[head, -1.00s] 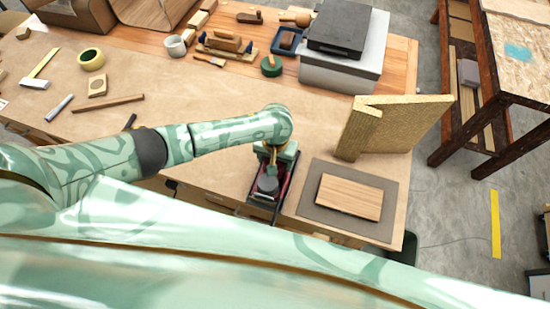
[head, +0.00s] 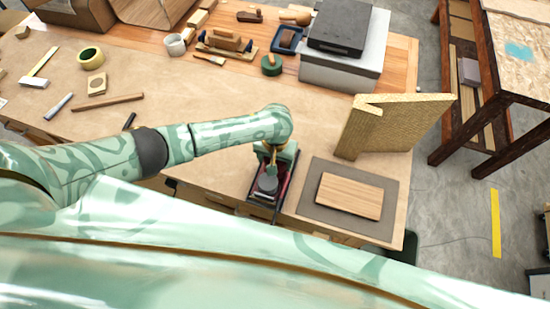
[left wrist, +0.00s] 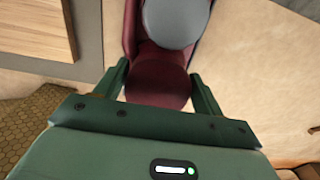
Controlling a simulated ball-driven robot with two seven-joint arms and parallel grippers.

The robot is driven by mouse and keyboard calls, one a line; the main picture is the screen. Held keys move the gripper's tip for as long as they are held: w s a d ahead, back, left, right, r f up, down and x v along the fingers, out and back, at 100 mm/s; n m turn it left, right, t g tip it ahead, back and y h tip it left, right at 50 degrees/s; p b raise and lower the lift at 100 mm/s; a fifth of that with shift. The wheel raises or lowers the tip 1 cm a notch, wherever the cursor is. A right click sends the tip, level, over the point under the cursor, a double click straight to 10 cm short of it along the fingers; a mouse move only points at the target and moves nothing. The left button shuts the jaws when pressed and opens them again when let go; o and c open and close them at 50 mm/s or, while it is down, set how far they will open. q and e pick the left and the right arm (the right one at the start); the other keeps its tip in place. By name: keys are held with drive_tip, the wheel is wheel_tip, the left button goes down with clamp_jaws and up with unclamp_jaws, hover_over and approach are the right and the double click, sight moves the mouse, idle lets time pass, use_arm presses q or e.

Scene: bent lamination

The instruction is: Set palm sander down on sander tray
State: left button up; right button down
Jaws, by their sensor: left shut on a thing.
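The palm sander, dark red with a grey round top (head: 268,184), is under my left gripper near the bench's front edge. In the left wrist view its dark red body (left wrist: 158,78) lies between the two fingers. My left gripper (head: 274,158) is shut on it, pointing down. The dark sander tray (head: 262,210) shows as a thin black rim around and below the sander. The sander appears over or in the tray, but my gripper and the sander hide most of it, and I cannot tell whether they touch. My right gripper is not in view.
A wooden board (head: 349,196) lies on a grey mat (head: 312,205) right of the tray. An upright tan L-shaped panel (head: 400,124) stands behind the mat. Small tools lie at the back and left. The brown bench top (head: 215,100) behind my arm is mostly clear.

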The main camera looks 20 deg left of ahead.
use_arm(q)
drive_tip(key=shift+f+b, duration=0.4)
drive_tip(key=shift+f, duration=0.25)
idle(0.5)
drive_tip(key=o, duration=1.2)
drive_tip(key=shift+o, duration=1.4)
drive_tip(key=shift+s+f, duration=0.1)
wheel_tip(320, 180, up, 7)
drive_tip(key=p, duration=0.9)
